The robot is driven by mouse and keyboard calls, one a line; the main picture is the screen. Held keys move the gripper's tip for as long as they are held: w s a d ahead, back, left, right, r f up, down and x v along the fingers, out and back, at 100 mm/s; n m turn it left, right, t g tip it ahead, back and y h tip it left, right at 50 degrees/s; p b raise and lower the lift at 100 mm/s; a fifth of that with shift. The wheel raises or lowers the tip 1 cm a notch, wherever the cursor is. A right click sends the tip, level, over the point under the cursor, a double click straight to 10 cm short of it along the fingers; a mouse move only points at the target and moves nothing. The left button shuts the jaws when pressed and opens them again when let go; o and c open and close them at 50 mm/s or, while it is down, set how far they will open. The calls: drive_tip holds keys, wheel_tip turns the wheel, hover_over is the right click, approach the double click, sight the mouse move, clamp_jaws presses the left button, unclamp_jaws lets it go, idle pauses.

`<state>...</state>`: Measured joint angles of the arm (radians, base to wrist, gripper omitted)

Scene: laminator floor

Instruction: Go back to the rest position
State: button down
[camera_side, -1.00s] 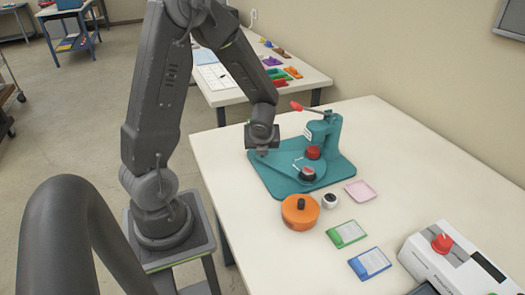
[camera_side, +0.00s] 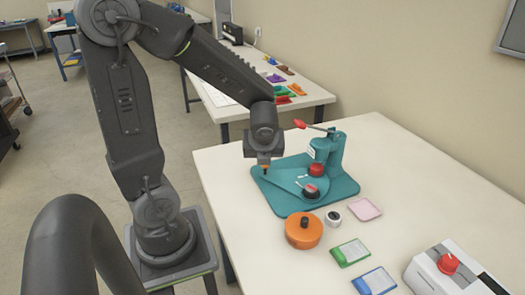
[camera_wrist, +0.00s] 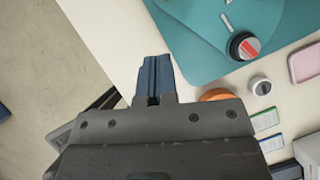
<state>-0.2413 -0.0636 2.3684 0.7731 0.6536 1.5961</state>
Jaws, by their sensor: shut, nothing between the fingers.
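My gripper (camera_side: 264,168) is shut and empty. In the side view it hangs pointing down over the left rear corner of the teal press base (camera_side: 287,203); the height of its tips above the base is hard to judge. In the wrist view my gripper's blue fingers (camera_wrist: 154,78) are together, with the press base (camera_wrist: 205,50) ahead and to the right. The press has an upright with a red-tipped lever (camera_side: 300,124), a red round part (camera_side: 316,170) and a dark round die (camera_side: 310,191) with a red and white top.
In front of the press stand an orange round container (camera_side: 303,231), a small white cylinder (camera_side: 332,217) and a pink tray (camera_side: 364,209). A green card (camera_side: 349,252), a blue card (camera_side: 374,282) and a white machine (camera_side: 455,272) are nearer. A second table (camera_side: 315,98) stands behind.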

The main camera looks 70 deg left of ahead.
drive_tip(key=s+d+r+n+t+h, duration=0.1)
drive_tip(key=s+d+r+n+h, duration=0.2)
drive_tip(key=n, duration=0.8)
drive_tip(key=s+d+r+n+t+h, duration=0.2)
drive_tip(key=s+d+r+n, duration=0.2)
drive_tip(key=d+r+n, duration=0.4)
drive_tip(key=d+n, duration=0.3)
drive_tip(key=d, duration=0.1)
drive_tip(key=shift+d+r+h, duration=0.3)
drive_tip(key=shift+h, duration=0.1)
